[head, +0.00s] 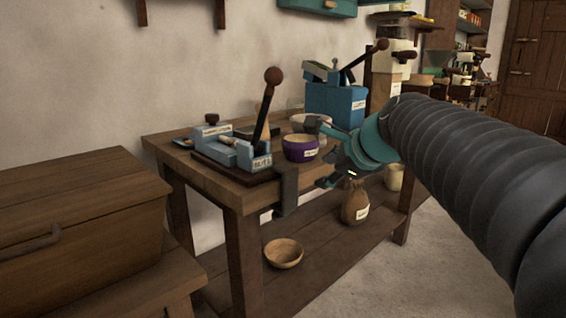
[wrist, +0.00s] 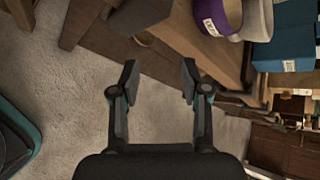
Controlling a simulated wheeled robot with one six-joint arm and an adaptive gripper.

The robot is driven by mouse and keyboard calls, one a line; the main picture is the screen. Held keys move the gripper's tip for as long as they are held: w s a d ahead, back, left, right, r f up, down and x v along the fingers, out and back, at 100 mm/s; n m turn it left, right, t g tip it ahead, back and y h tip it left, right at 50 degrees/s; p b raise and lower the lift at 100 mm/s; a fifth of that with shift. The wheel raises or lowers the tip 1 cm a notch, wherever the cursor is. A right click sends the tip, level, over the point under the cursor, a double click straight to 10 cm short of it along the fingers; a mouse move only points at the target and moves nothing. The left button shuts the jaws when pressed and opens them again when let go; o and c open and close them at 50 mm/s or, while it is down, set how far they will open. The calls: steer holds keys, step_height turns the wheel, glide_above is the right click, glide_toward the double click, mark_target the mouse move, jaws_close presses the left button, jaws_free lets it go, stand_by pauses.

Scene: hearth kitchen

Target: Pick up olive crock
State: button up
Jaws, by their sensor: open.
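I cannot surely make out an olive crock in either view. The nearest in form is a pale beige pot (head: 394,177) on the lower shelf, partly behind my arm. A brown round-bellied vessel or sack (head: 355,203) with a pale label stands on the same shelf, below my gripper. My gripper (head: 333,155) is just off the front of the bench top, beside the purple bowl. In the wrist view my gripper (wrist: 160,82) has its fingers wide apart, with nothing between them; floor and wooden bench parts show beyond.
The bench top (head: 205,172) holds a blue lever press (head: 235,152), a purple bowl (head: 300,147), a white bowl and a blue box machine (head: 335,102). A dark clamp (head: 286,190) hangs at the front edge. A wooden bowl (head: 283,253) sits on the lower shelf. A wooden chest (head: 80,215) stands left.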

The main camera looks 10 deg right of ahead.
steer(key=w+d+r+m+t+b, duration=0.25)
steer(key=w+d+r+m, duration=0.25)
steer(key=w+m, duration=0.45)
glide_toward(309, 137)
steer(key=shift+m, duration=0.25)
steer(key=x, duration=0.8)
steer(key=shift+w+f+b, duration=0.2)
steer(key=shift+b, duration=0.2)
steer(key=shift+r, duration=0.1)
jaws_close()
